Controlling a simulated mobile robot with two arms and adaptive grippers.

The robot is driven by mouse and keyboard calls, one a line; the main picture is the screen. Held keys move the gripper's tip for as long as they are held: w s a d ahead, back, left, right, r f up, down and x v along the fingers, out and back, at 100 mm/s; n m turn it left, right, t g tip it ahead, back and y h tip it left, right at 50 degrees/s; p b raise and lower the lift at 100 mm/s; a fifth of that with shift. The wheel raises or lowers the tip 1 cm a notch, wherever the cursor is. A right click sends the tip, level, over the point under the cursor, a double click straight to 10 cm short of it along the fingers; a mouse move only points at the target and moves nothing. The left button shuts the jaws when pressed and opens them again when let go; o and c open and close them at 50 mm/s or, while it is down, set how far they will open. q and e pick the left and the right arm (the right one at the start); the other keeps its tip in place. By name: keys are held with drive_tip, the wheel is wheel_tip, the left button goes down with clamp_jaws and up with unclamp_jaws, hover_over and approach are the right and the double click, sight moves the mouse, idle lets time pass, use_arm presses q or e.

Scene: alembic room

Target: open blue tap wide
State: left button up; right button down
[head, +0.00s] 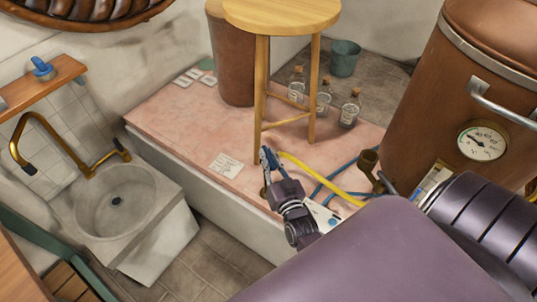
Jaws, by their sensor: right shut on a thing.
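The blue tap's lever (264,156) shows as a small blue piece at the front edge of the pink platform, beside a wooden stool leg. A small brass-coloured part shows just below it. My right gripper (270,162) reaches up to the lever from the lower right and is shut on it. The fingers hide much of the tap, so how far it is turned cannot be told. My left gripper is not in view.
A stool (283,14) stands right behind the tap. A yellow hose (320,178) and blue hoses (342,172) lie to its right, near a copper vessel (465,95). Corked bottles (349,110) stand behind. A sink (115,200) is at the left.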

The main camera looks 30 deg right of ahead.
idle(0.5)
drive_tip(key=c, duration=1.9)
unclamp_jaws()
drive_tip(key=v, duration=1.2)
drive_tip(key=shift+a, duration=0.2)
